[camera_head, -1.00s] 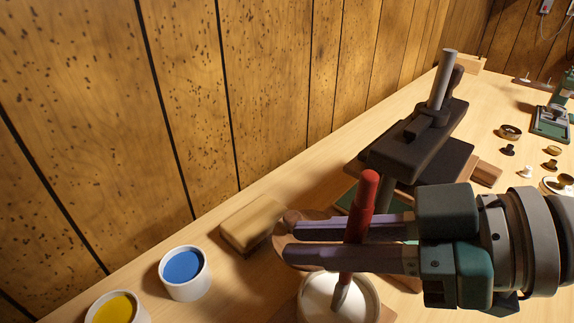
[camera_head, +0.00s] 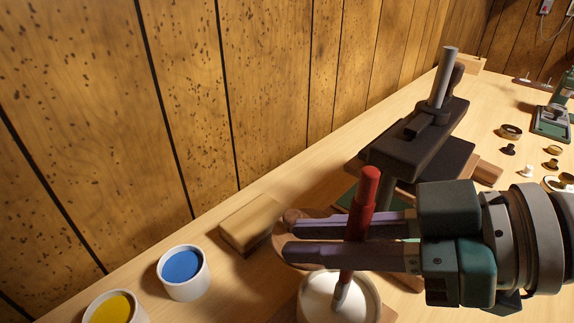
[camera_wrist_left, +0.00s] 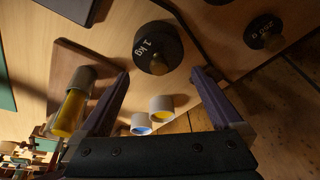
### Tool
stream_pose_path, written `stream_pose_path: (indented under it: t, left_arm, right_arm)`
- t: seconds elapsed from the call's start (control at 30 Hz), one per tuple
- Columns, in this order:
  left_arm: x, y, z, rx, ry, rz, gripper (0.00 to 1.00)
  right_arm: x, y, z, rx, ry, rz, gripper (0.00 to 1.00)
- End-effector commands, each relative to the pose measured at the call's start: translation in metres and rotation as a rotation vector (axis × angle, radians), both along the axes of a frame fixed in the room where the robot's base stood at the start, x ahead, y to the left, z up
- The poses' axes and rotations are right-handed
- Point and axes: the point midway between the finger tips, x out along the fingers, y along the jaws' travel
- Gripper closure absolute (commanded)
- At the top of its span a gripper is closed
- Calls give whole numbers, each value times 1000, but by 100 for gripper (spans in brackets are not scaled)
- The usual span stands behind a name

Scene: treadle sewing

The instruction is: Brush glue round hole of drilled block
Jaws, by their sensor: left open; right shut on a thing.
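My right gripper (camera_head: 285,240) is shut on the red-handled brush (camera_head: 366,190), which stands nearly upright between its fingers. The brush's lower end is at a round white pot (camera_head: 320,292) with pale contents, below the fingers. I cannot tell whether its tip touches the contents. A pale wooden block (camera_head: 252,222) lies near the wall, left of the fingertips; no hole shows on it. A darker brown block (camera_head: 487,173) sits beside the dark press. I cannot tell which block is drilled. My left gripper (camera_wrist_left: 163,78) is open and empty in the left wrist view.
A dark press (camera_head: 415,140) stands behind the brush. White cups of blue paint (camera_head: 184,285) and yellow paint (camera_head: 118,312) stand at lower left. In the left wrist view, a 1 kg weight (camera_wrist_left: 155,45) lies beyond the fingers. The wood-panelled wall bounds the bench.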

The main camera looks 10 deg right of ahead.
Motion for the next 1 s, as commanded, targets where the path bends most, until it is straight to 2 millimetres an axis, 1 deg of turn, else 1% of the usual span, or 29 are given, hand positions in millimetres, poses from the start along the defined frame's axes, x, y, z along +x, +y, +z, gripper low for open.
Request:
stream_pose_path:
  t: [0.23, 0.33, 0.9, 1.0]
  left_arm:
    - [0, 0, 0, 0, 0, 0, 0]
    - [0, 0, 4, -1, 0, 1, 0]
    - [0, -3, 53, -11, 0, 7, 0]
    - [0, -3, 57, -11, 0, 7, 0]
  right_arm:
    - [-1, 0, -2, -4, 3, 1, 100]
    - [-1, -1, 2, -4, 3, 1, 100]
    - [0, 0, 65, -3, 1, 1, 100]
    - [0, 0, 71, -2, 2, 1, 100]
